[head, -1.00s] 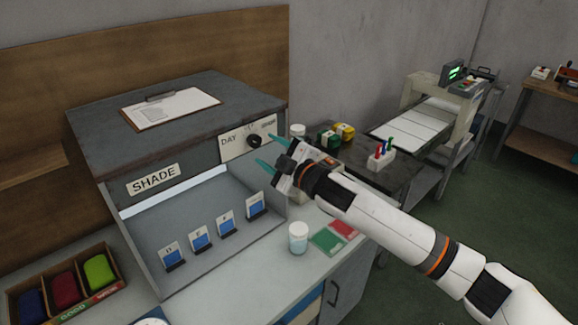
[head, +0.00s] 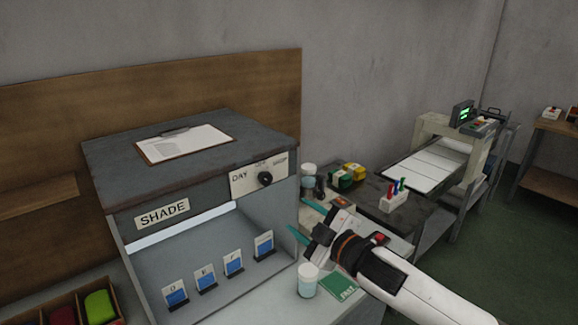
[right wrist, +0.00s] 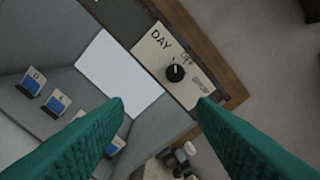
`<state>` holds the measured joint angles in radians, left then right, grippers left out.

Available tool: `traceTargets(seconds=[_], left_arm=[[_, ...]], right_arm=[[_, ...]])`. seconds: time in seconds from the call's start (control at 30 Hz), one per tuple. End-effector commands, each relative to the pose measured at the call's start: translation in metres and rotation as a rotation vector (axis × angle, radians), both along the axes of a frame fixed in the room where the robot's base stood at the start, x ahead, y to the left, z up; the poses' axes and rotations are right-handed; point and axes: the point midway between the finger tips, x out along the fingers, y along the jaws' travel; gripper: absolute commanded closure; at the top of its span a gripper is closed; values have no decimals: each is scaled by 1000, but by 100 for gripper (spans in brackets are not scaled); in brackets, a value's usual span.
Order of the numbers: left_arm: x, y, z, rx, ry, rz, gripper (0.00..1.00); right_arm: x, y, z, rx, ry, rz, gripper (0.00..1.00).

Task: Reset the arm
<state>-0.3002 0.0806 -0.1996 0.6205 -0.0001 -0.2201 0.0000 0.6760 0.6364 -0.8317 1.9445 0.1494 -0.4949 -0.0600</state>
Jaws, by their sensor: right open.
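My right gripper (head: 306,219) is open and empty in the head view, to the right of and below the knob panel of the grey shade cabinet (head: 205,160). Its green fingers point left. In the right wrist view the two green fingers are spread wide, with the black knob (right wrist: 175,73) beyond and between them, untouched. The panel (right wrist: 180,66) reads DAY, with further labels around the knob. The knob also shows in the head view (head: 265,178). My left gripper is not in view.
Several blue sample cards (head: 233,263) stand inside the cabinet. A clipboard (head: 185,143) rests on top. A dark table (head: 370,195) with a pen holder (head: 395,201) stands behind.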

Motion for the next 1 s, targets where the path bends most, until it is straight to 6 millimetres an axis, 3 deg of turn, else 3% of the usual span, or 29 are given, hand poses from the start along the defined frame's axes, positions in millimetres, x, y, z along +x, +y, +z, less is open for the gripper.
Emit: traceTargets(seconds=[0.17,0.4,0.5,0.7,1.0], left_arm=[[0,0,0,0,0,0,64],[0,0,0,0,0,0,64],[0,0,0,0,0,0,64],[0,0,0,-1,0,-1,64],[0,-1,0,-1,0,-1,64]], right_arm=[[-50,-1,-74,104,281,-133,49],[-148,-50,-172,202,737,-436,49],[-190,-72,-201,214,891,-551,49],[-257,-103,-233,215,1102,-717,49],[-340,-135,-256,196,1332,-910,49]])
